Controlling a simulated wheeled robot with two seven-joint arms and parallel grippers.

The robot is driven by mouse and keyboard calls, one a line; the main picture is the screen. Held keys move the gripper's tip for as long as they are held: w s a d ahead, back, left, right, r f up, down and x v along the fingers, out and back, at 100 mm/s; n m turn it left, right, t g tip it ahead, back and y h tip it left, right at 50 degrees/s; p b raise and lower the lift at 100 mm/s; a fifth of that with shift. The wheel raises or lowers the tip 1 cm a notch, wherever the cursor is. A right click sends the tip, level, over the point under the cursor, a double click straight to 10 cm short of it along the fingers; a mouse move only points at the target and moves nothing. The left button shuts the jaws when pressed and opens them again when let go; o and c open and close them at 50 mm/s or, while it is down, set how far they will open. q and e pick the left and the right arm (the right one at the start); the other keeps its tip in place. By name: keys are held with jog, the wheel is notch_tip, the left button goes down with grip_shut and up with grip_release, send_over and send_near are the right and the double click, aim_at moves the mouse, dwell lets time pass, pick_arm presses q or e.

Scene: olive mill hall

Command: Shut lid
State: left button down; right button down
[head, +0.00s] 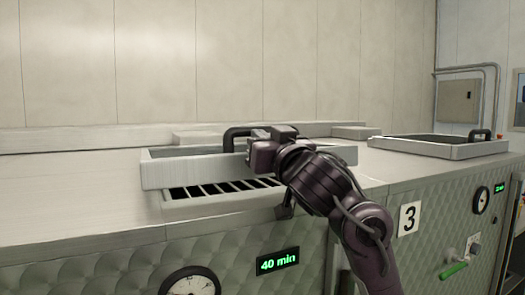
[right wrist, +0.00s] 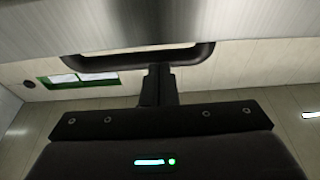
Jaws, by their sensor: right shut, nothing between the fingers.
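The grey metal lid (head: 195,170) is partly open over a hatch in the machine top. A gap under its front edge shows the hatch's dark grating (head: 215,189) and rim (head: 225,207). The lid's black handle (head: 232,136) rises on its top side. My right gripper (head: 262,150) is at the lid, beside the handle, with its fingers shut and empty. In the right wrist view the shut fingers (right wrist: 160,82) reach up to the handle bar (right wrist: 197,53), below the lid's metal (right wrist: 160,20). Whether they touch cannot be told. My left gripper is not in view.
A second hatch with a shallow grey lid (head: 440,149) is at the right. The left machine top (head: 70,200) is clear.

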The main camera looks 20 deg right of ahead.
jog(key=shift+s+f, duration=0.2)
jog(key=shift+f, duration=0.85)
